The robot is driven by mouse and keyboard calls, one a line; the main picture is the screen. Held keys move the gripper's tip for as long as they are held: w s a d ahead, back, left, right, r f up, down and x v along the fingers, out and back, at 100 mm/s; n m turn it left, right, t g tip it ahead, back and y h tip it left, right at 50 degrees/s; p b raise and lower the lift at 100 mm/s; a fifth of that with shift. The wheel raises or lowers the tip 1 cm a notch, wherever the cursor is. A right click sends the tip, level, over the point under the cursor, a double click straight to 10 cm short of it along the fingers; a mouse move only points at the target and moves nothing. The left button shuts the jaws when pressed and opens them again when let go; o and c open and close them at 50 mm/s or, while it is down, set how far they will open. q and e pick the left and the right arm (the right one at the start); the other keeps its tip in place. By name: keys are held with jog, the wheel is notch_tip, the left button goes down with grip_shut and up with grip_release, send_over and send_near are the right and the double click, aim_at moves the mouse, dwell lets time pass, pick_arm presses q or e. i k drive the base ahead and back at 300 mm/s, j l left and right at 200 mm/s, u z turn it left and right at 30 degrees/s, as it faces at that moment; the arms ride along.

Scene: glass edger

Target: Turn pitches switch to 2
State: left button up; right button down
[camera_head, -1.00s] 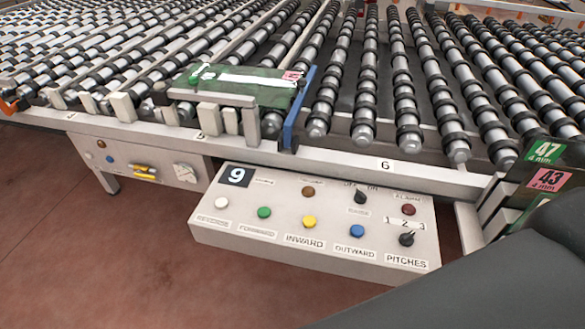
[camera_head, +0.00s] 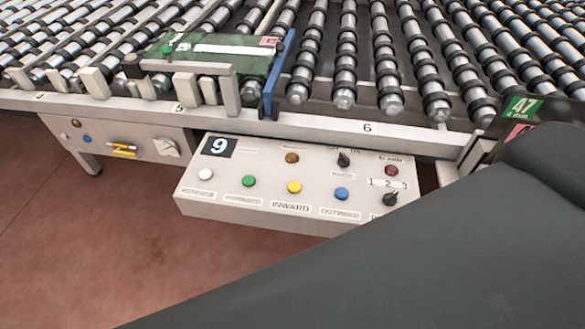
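The pitches switch (camera_head: 391,199) is a black rotary knob at the right end of a light grey control panel (camera_head: 240,208). The numbers 1, 2 and 3 are printed just above it. Its pointer appears tilted up and to the right, toward the 3. The PITCHES label below it is mostly hidden behind my dark arm, which crosses the lower right of the view. Neither gripper is in view.
The panel also carries white, green, yellow (camera_head: 294,187) and blue buttons, brown and red ones, and a black OFF/ON switch (camera_head: 344,158). A roller conveyor's front rail (camera_head: 320,127) runs above the panel. The reddish floor (camera_head: 90,240) is open at lower left.

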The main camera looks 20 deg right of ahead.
aim_at(389, 199)
jog(key=l+z, duration=0.1)
jog(key=z, duration=0.7)
jog(key=i+l+z, duration=0.1)
jog(key=z, duration=0.75)
jog(key=j+z, duration=0.1)
jog(key=i, duration=0.05)
